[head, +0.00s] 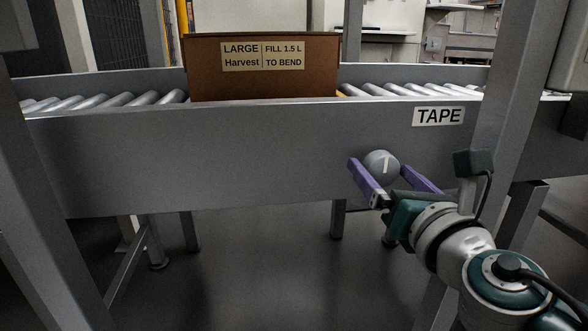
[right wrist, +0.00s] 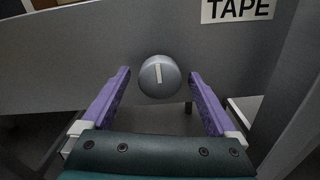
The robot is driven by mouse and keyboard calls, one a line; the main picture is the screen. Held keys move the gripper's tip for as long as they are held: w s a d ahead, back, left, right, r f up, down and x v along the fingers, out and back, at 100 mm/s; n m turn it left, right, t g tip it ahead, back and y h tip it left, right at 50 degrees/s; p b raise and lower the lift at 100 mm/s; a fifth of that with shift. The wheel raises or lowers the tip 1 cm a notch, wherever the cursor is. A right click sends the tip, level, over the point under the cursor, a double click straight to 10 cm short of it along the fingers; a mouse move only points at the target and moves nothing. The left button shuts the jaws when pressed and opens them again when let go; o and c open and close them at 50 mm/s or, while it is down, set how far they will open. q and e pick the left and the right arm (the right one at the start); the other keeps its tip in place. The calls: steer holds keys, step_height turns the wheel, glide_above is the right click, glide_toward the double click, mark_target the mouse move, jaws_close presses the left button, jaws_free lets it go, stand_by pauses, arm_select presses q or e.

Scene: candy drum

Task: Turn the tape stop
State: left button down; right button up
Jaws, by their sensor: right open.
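The tape stop is a round grey knob (head: 381,167) with a white line on its face, on the conveyor's side panel below the TAPE label (head: 438,116). The line is close to upright, with a slight tilt. The knob also shows in the right wrist view (right wrist: 159,77), where its line looks nearly vertical. My right gripper (head: 383,166) is open, its purple fingers on either side of the knob. In the right wrist view gaps show between the knob and both fingers (right wrist: 160,82). My left gripper is not in view.
A brown carton (head: 263,80) labelled LARGE Harvest stands on the roller conveyor (head: 120,98), left of the knob. Floor below the panel is clear between the conveyor legs.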

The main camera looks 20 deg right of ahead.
steer(key=shift+w, duration=0.1)
steer(key=c, duration=1.4)
